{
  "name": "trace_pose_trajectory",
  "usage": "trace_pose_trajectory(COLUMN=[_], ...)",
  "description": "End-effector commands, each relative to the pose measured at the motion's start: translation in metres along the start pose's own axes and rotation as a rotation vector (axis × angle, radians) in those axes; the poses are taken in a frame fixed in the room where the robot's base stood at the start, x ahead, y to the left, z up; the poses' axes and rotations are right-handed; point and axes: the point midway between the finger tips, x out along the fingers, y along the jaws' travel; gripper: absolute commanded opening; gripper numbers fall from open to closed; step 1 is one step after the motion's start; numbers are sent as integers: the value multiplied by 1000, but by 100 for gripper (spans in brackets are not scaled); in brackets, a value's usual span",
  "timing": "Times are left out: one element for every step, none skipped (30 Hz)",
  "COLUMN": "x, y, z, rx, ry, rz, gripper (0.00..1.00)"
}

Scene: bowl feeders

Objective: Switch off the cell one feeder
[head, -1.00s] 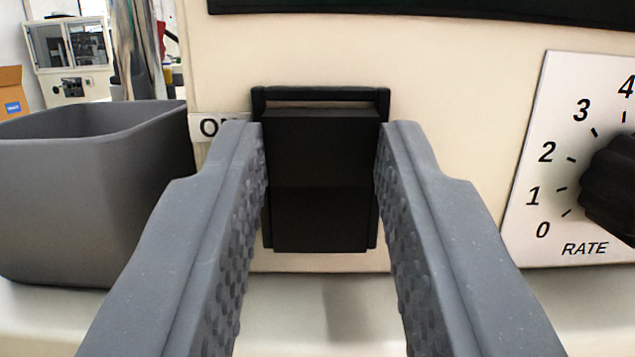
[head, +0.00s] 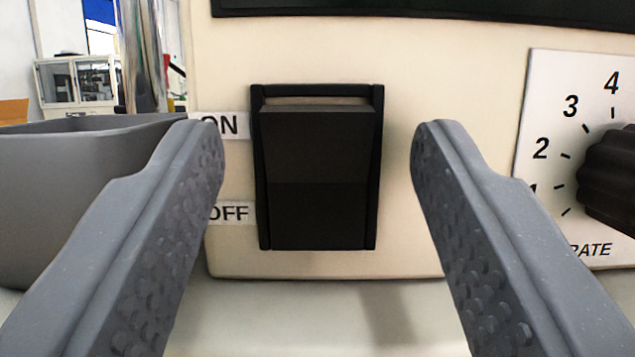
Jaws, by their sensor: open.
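A black rocker switch (head: 317,180) in a black frame sits on the cream feeder housing (head: 330,45). A white ON label (head: 228,125) is beside its upper half and a white OFF label (head: 232,213) beside its lower half. The upper end seems to stand out from the frame and the lower end seems to sit deeper. My gripper (head: 318,150) is open, one grey finger on each side of the switch, with a gap between each finger and the frame. The left finger partly covers both labels. Nothing is held.
A grey open bin (head: 80,190) stands close on the left, partly behind the left finger. A black RATE knob (head: 610,180) on a white scale plate (head: 545,110) is to the right. A dark panel (head: 430,8) runs along the top. A shiny metal post (head: 143,60) stands behind the bin.

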Motion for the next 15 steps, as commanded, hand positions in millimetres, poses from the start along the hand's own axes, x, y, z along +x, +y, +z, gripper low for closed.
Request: trace_pose_trajectory(x=[0,-1,-3,-4,-6,-9,-12,-16,-21,-25,-30,-36,-41,-46,-52], y=[0,0,0,0,0,0,0,-1,-1,-1,-1,-1,-1,-1,-1], z=[0,0,0,0,-1,-1,-1,-1,-1,-1,-1,-1,-1,-1,-1], rx=[0,0,0,0,0,0,1,1,1,1,1,1,1,1,0], ry=[0,0,0,0,0,0,-1,-2,-3,-4,-3,-3,-3,-4,-3], rz=[0,0,0,0,0,0,0,-1,-2,-2,-2,-2,-2,-2,-2], gripper=[49,49,49,49,49,49,49,49,49,49,49,49,49,49,49])
